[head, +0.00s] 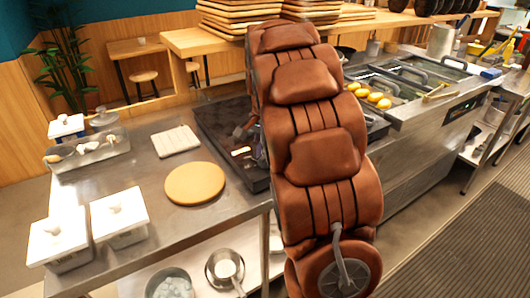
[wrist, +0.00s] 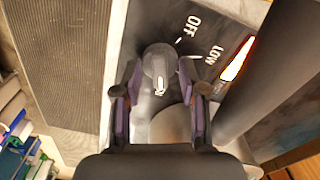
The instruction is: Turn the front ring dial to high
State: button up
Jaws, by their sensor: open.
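In the wrist view a grey round dial (wrist: 157,62) with a pale mark at its lower edge sits on a dark panel. The words OFF and LOW and a white wedge with an orange edge are printed to its right. My gripper (wrist: 161,92) is open, with one finger on each side of the dial. I cannot tell whether the fingers touch it. A larger grey disc (wrist: 171,126) shows below, partly hidden by the gripper. No HIGH label is in view. In the head view my arm hides the dial and most of my gripper.
In the head view a steel counter (head: 140,230) bears a dark cooking unit (head: 215,125), a round wooden board (head: 195,183), a white slab (head: 176,141) and white-lidded containers (head: 118,216). A steel unit with yellow items (head: 375,97) stands right of my arm. The floor mat (head: 460,240) is clear.

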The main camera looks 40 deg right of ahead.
jog(key=shift+r, duration=0.1)
notch_tip(320, 180, up, 12)
dwell(0.6)
dwell(0.6)
